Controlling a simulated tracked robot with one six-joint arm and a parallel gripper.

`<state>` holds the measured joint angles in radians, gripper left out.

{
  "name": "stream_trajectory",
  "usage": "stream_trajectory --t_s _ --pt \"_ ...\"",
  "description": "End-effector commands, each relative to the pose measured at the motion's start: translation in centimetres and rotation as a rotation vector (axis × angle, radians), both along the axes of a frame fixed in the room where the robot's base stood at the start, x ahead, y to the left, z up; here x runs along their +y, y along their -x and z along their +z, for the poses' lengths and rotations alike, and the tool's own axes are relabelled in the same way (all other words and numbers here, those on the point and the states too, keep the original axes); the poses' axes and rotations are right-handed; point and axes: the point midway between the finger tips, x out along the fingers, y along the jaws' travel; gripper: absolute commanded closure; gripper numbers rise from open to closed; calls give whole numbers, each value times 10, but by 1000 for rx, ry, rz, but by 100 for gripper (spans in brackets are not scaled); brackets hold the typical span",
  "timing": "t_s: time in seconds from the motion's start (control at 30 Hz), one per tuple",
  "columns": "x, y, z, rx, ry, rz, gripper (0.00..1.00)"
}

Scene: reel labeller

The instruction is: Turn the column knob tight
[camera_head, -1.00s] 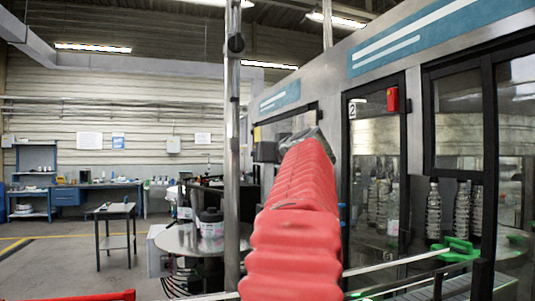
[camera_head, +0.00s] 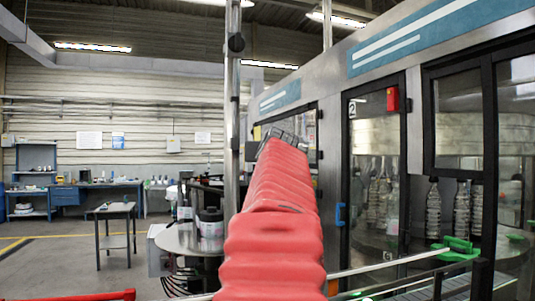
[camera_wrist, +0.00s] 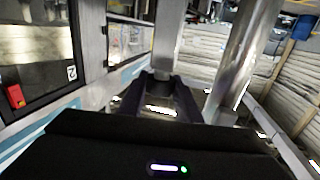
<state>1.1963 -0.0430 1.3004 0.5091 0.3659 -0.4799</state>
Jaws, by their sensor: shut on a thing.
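In the wrist view, my gripper (camera_wrist: 159,88) has its two dark fingers on either side of a dark round knob (camera_wrist: 160,84). It is shut on this knob, which sits at the end of a shiny metal column (camera_wrist: 171,38). The exact finger contact is too small and dark to make out. In the head view, my red-sleeved arm reaches forward and hides the knob and fingertips; only grey wrist parts show at its far end.
A tall metal post (camera_head: 232,120) with a black fitting (camera_head: 236,44) stands just left of my arm. The glass-doored machine (camera_head: 375,185) runs along the right, with a green clamp (camera_head: 457,246) on its rail. A small table (camera_head: 115,213) stands on open floor at left.

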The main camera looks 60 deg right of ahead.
Motion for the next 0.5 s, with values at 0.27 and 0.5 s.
stream_trajectory --t_s 0.27,0.5 --pt "-2 -1 -4 2 0 -30 92" --pt "-2 -1 -2 1 4 -33 92"
